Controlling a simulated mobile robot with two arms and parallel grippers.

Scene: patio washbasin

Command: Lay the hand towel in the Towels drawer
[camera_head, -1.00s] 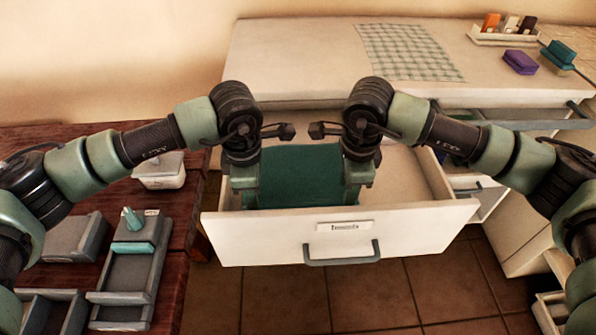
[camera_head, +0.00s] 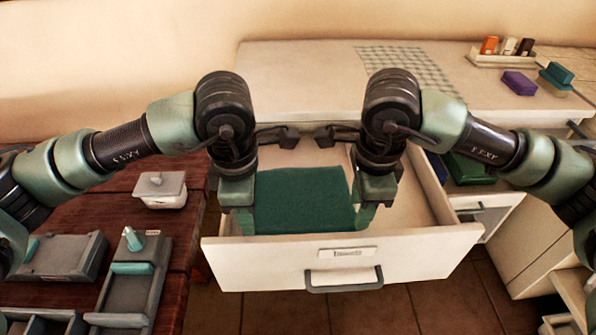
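The hand towel is a flat dark green cloth (camera_head: 305,200) inside the outline of the open drawer (camera_head: 235,258), behind its front panel. I cannot tell whether all of it rests on the drawer floor. The small label on the panel is too blurred to read. My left gripper (camera_head: 245,222) points down at the towel's left edge. My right gripper (camera_head: 368,217) points down at its right edge. Each gripper's fingers show as one narrow block, so their gap is hidden. I cannot tell whether either touches the cloth.
A checked cloth (camera_head: 408,72) lies on the counter (camera_head: 300,85). A purple block (camera_head: 519,83), a teal block (camera_head: 560,74) and a bottle tray (camera_head: 500,60) are at back right. A wooden table (camera_head: 180,240) at left holds a lidded box (camera_head: 160,189) and grey trays (camera_head: 130,295).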

